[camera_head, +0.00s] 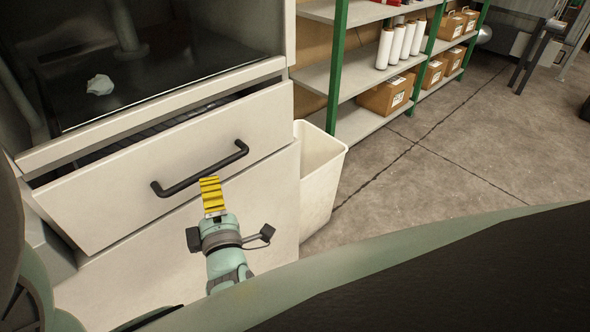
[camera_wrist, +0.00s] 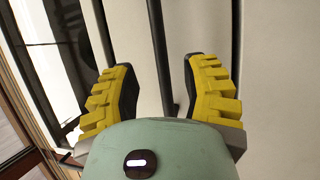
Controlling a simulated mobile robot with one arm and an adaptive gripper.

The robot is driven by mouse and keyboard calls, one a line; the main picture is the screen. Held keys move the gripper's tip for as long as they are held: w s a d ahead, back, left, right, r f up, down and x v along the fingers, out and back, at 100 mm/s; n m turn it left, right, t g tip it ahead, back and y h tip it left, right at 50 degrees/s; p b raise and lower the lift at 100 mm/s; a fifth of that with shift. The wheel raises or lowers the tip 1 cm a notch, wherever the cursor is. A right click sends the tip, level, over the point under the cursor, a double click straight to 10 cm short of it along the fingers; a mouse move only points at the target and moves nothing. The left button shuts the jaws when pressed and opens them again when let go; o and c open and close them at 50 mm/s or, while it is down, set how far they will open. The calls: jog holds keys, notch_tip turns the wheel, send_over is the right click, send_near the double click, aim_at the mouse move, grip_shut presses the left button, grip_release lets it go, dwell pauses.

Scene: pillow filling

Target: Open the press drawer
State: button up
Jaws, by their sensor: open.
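The press drawer (camera_head: 110,190) is a cream front panel below the press chamber. It stands partly out, with a dark gap along its top edge. Its black bar handle (camera_head: 180,185) runs slantwise across the front. My gripper (camera_head: 209,183), with yellow ribbed fingers, is at the handle's middle, just below the bar in the head view. In the wrist view my gripper (camera_wrist: 160,75) is open, and a dark bar, apparently the handle (camera_wrist: 160,50), lies between the spread fingers. Whether either finger touches it I cannot tell.
A white crumpled piece (camera_head: 100,85) lies on the dark press plate (camera_head: 180,75). A white bin (camera_head: 322,170) stands right of the press. Green-framed shelves (camera_head: 337,70) with boxes and rolls stand behind. The floor (camera_head: 440,150) at right is clear.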

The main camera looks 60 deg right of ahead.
aim_at(207, 169)
jog(key=x, duration=0.5)
jog(key=shift+w+d, duration=0.15)
jog(key=shift+w, duration=0.2)
jog(key=shift+s, duration=0.1)
grip_shut()
